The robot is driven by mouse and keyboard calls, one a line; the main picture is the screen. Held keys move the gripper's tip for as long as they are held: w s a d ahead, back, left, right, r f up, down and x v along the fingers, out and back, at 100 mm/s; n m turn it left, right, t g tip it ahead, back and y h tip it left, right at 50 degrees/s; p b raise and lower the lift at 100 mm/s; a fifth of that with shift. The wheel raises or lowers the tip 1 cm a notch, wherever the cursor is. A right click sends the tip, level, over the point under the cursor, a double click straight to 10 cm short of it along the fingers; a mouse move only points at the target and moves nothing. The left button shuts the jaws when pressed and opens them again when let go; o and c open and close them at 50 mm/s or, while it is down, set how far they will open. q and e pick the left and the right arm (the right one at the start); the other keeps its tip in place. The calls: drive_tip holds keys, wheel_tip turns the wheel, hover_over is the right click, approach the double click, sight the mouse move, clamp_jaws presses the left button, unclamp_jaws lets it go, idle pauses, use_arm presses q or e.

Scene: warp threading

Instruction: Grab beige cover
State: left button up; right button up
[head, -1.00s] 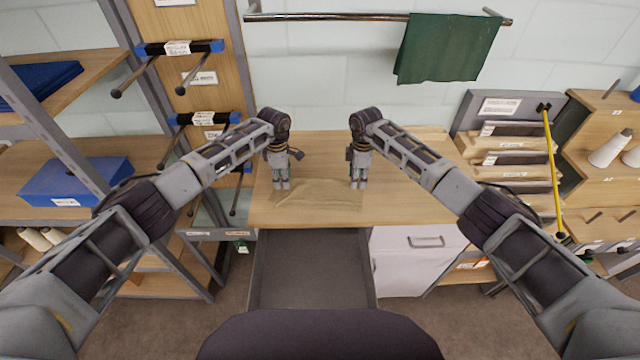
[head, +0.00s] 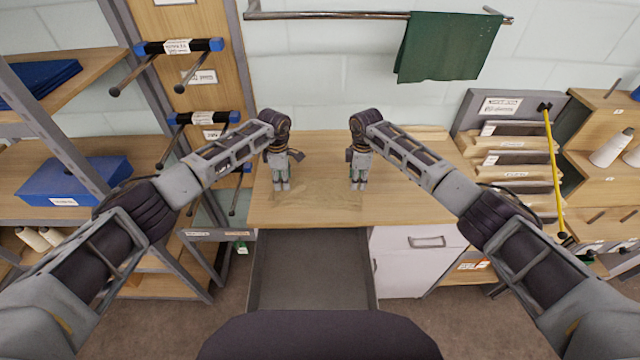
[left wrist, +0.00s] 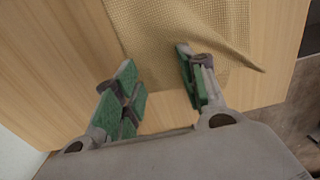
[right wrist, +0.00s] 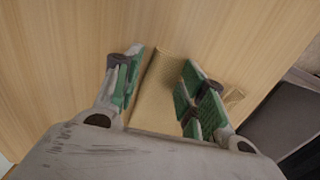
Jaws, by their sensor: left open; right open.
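The beige cover (head: 318,194) lies as a thin woven cloth on the wooden tabletop, above the open drawer. In the left wrist view the cover (left wrist: 180,30) reaches between and past my left fingers, with a raised corner at the right. My left gripper (head: 281,186) is open, pointing down at the cover's left end. In the right wrist view a folded edge of the cover (right wrist: 157,85) lies between the green pads. My right gripper (head: 357,185) is open, pointing down at the cover's right end. I cannot tell whether the fingertips touch the cloth.
An open grey drawer (head: 312,268) sits below the table's front edge. The wooden tabletop (head: 415,195) is clear to the right. A green cloth (head: 447,48) hangs on a rail behind. Shelves with a blue box (head: 75,182) stand at left.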

use_arm(q)
drive_tip(key=shift+c, duration=0.5)
use_arm(e)
drive_tip(key=shift+f, duration=0.1)
drive_tip(key=shift+c, duration=0.5)
use_arm(q)
drive_tip(key=shift+s+f, duration=0.1)
drive_tip(key=shift+f, duration=0.05)
clamp_jaws()
use_arm(e)
drive_tip(key=shift+f, duration=0.1)
clamp_jaws()
drive_tip(key=shift+s, duration=0.1)
use_arm(q)
drive_tip(key=shift+r+p, duration=0.35)
drive_tip(key=shift+p, duration=0.05)
use_arm(e)
drive_tip(key=shift+r, duration=0.35)
